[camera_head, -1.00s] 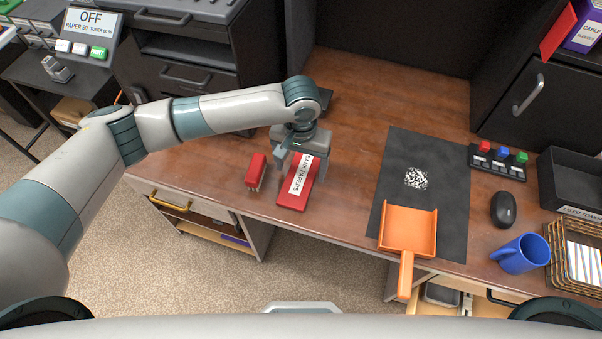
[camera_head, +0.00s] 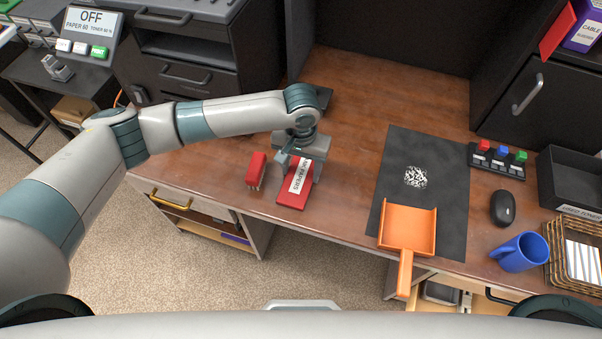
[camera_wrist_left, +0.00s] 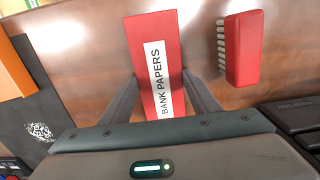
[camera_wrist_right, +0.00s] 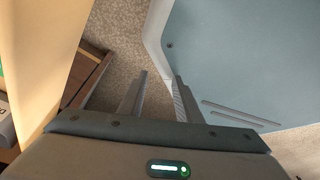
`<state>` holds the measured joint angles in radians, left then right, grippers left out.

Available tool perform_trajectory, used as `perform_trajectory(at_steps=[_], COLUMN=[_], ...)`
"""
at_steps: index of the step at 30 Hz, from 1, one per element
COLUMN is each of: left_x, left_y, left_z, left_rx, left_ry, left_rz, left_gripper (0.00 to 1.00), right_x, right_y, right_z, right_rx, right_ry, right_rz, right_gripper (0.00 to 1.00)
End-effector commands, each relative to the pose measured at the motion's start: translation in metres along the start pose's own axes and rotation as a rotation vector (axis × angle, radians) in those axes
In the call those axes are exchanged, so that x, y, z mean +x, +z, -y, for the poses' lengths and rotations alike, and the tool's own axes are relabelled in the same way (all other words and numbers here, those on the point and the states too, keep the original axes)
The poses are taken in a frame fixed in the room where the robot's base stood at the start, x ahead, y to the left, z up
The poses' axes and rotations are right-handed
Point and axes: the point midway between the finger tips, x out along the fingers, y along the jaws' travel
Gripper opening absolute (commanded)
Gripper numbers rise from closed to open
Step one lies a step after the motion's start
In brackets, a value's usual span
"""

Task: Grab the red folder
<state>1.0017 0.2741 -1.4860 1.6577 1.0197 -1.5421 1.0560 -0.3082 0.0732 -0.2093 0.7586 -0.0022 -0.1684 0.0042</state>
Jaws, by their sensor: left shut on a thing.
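The red folder (camera_head: 294,196), with a white label reading BANK PAPERS, stands out on the wooden desk near its front edge. It also shows in the left wrist view (camera_wrist_left: 150,30), running between the two fingers. My left gripper (camera_head: 302,172) is over the folder's far part and is shut on it, one finger along each side. The gripper hides that far part in the head view. My right gripper (camera_wrist_right: 161,76) shows only in its own wrist view. Its fingers are apart with nothing between them.
A red brush (camera_head: 256,171) lies just left of the folder. A dark mat (camera_head: 440,165) with an orange dustpan (camera_head: 407,232) is to the right. Beyond it are a button box (camera_head: 497,160), black mouse (camera_head: 503,208) and blue mug (camera_head: 520,252). Desk between folder and mat is clear.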

Motion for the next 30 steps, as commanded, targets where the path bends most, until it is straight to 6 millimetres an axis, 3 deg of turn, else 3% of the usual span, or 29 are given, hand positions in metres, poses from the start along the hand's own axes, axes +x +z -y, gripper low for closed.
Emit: perform_trajectory(at_steps=[11,18,30], left_x=[-0.008,-0.039,-0.084], left_y=[-0.001,-0.001,0.009], left_z=[0.000,0.000,-0.076], left_rx=[0.000,0.000,0.004], left_ry=[0.001,0.002,0.003], left_rz=[-0.002,-0.003,-0.001], left_gripper=[0.31,0.31,0.31], right_x=[0.002,0.006,0.010], right_y=[0.001,-0.016,-0.073], right_z=[0.001,0.005,0.014], right_rx=[0.000,-0.001,0.000], right_ry=[-0.001,-0.006,-0.016], right_rz=[-0.003,-0.055,-0.190], right_gripper=[0.31,0.31,0.31])
